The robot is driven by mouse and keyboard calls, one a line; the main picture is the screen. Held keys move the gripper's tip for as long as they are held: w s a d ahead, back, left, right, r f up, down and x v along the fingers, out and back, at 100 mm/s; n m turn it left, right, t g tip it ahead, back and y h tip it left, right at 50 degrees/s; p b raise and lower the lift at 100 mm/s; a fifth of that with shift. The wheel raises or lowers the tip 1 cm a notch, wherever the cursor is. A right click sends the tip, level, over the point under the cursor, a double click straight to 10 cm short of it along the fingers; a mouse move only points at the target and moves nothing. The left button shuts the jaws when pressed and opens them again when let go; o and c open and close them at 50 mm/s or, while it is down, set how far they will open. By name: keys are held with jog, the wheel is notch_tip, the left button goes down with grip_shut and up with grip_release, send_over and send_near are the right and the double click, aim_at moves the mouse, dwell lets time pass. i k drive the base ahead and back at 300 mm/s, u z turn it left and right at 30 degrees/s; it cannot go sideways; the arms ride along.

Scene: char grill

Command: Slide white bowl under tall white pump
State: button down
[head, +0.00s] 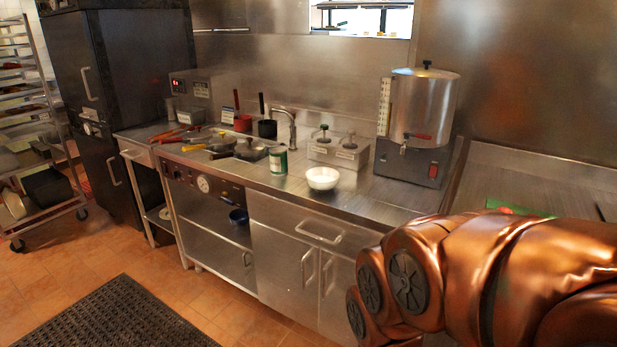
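The white bowl (322,178) sits upright on the steel counter, near its front edge. Just behind it is a low steel box (337,152) with two short dark-topped pumps, one at its left (324,132) and one at its right (350,138). A tall pale cylindrical dispenser (428,106) with a spout and red handle stands on a grey base to the right of the bowl, which is apart from it. Which of these the task calls the tall white pump, I cannot tell. My copper arm fills the lower right; my gripper is not in view.
A green-and-white can (278,160) stands left of the bowl. Pans (251,150) and red-handled tools lie further left. A faucet (291,128) rises behind the can. Bare counter (370,195) lies between the bowl and the dispenser. A green board (515,207) is at right.

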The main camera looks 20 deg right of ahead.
aim_at(321, 179)
jog(key=z, duration=0.35)
jog(key=k, duration=0.45)
jog(key=z, duration=0.7)
jog(key=i, duration=0.35)
jog(key=u, duration=0.95)
jog(key=i, duration=0.95)
jog(key=u, duration=1.35)
jog(key=i, duration=0.15)
